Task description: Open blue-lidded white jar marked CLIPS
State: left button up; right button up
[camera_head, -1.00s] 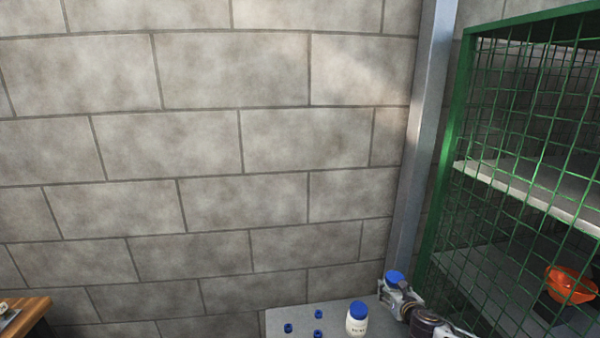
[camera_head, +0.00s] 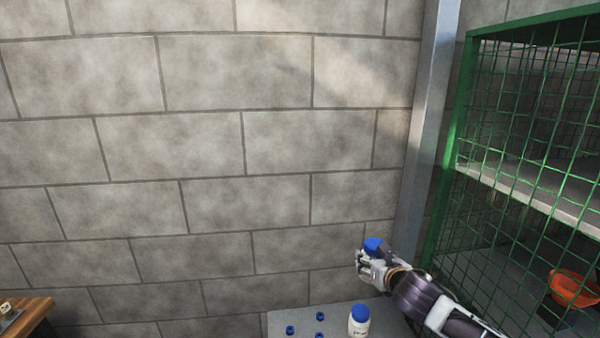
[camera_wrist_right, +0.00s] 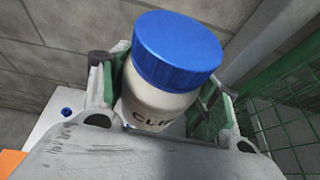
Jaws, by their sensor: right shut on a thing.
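The white jar (camera_wrist_right: 155,100) has a blue lid (camera_wrist_right: 178,48) on it and dark lettering that begins "CLI", the rest cut off from view. My right gripper (camera_wrist_right: 160,90) is shut on the jar's white body, with a finger on each side below the lid. In the head view the right gripper (camera_head: 371,262) holds the jar up above the grey table, and the blue lid (camera_head: 373,244) shows at its top. The jar's body is mostly hidden there by the gripper. My left gripper is not in view.
A second white jar with a blue lid (camera_head: 359,320) stands on the grey table (camera_head: 345,308). Several small blue pieces (camera_head: 291,330) lie left of it. A green mesh cage (camera_head: 500,190) with shelves and an orange bowl (camera_head: 573,288) is on the right. A block wall stands behind.

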jog(key=shift+s+a+f, duration=0.15)
jog(key=shift+s, duration=0.75)
jog(key=shift+s+f, duration=0.4)
jog(key=shift+s, duration=0.25)
jog(key=s+d+f+m+h, duration=0.1)
jog(key=s+f, duration=1)
jog(key=f, duration=0.5)
jog(key=shift+s+f, duration=0.2)
jog(key=shift+s, duration=0.1)
jog(key=shift+d, duration=0.1)
jog(key=a+r+n+g+y, duration=0.1)
jog(key=a+r+n+y, duration=0.3)
jog(key=a, duration=0.4)
jog(key=w+a+r+n+g+y, duration=0.1)
jog(key=a+r+n+g+y, duration=0.1)
jog(key=a+r+n+y, duration=0.2)
jog(key=shift+w+a+r+y, duration=0.2)
jog(key=shift+a+r+y, duration=0.1)
jog(key=shift+a+r, duration=1.5)
jog(key=shift+a+f, duration=0.25)
